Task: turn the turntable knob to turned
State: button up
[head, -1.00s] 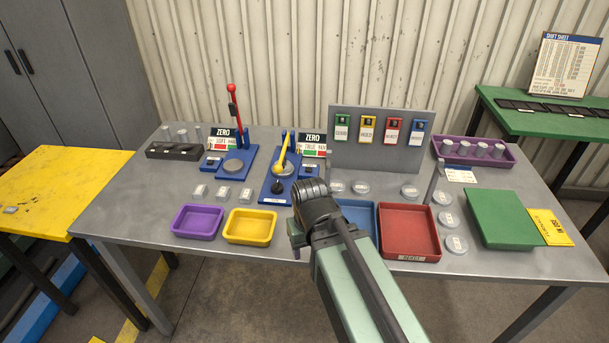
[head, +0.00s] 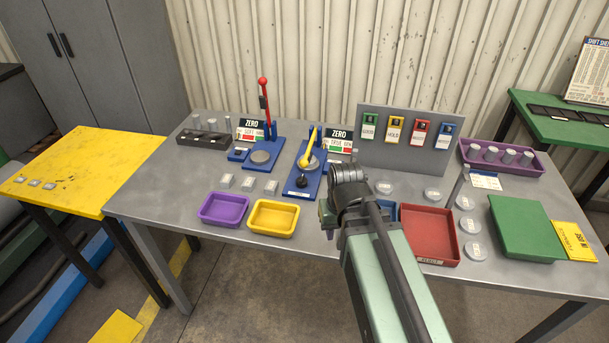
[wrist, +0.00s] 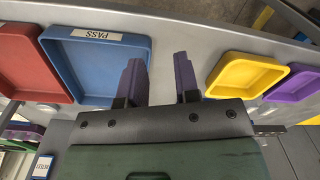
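The turntable station is a blue base (head: 290,191) on the grey table, left of my arm in the head view. It carries a grey disc, a yellow arm (head: 310,143) above it and a black knob (head: 301,182) at its front. I cannot tell the knob's turn angle. A ZERO sign (head: 339,134) stands behind it. My gripper is in front and to the right of the station, its fingers mostly hidden behind my wrist in the head view. In the wrist view my gripper (wrist: 160,80) is open and empty over the table; the knob is not visible there.
A yellow tray (head: 272,218) and purple tray (head: 223,209) lie in front of the stations. A blue PASS tray (wrist: 97,67) and red tray (head: 430,235) lie right of my gripper. A blue press with a red lever (head: 263,95) stands left of the turntable station.

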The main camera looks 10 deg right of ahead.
jog(key=w+d+r+t+p, duration=0.1)
jog(key=w+r, duration=0.2)
jog(key=w, duration=0.1)
jog(key=w+d+r+m+t+y+p, duration=0.1)
jog(key=w+d+r+t+p, duration=0.1)
jog(key=w+r, duration=0.1)
jog(key=w+d+r+m+t+y+p, duration=0.1)
jog(key=w+d+r+p, duration=0.1)
jog(key=w+r, duration=0.2)
jog(key=shift+w, duration=0.35)
jog(key=c, duration=0.4)
jog(key=shift+w+a+f+m+t+y+b, duration=0.1)
jog(key=shift+w+a+m+t+y+b, duration=0.15)
jog(key=shift+w+t+b, duration=0.25)
jog(key=shift+w+a+m+t+y+b, duration=0.15)
jog(key=shift+w+t+y+b, duration=0.15)
jog(key=shift+w+t, duration=0.35)
grip_shut()
jog(key=b, duration=1.6)
send_near(305, 184)
jog(key=x, duration=0.6)
jog(key=shift+f, duration=0.25)
jog(key=shift+w+a+f, duration=0.15)
jog(key=shift+w+f, duration=0.1)
jog(key=shift+r, duration=0.1)
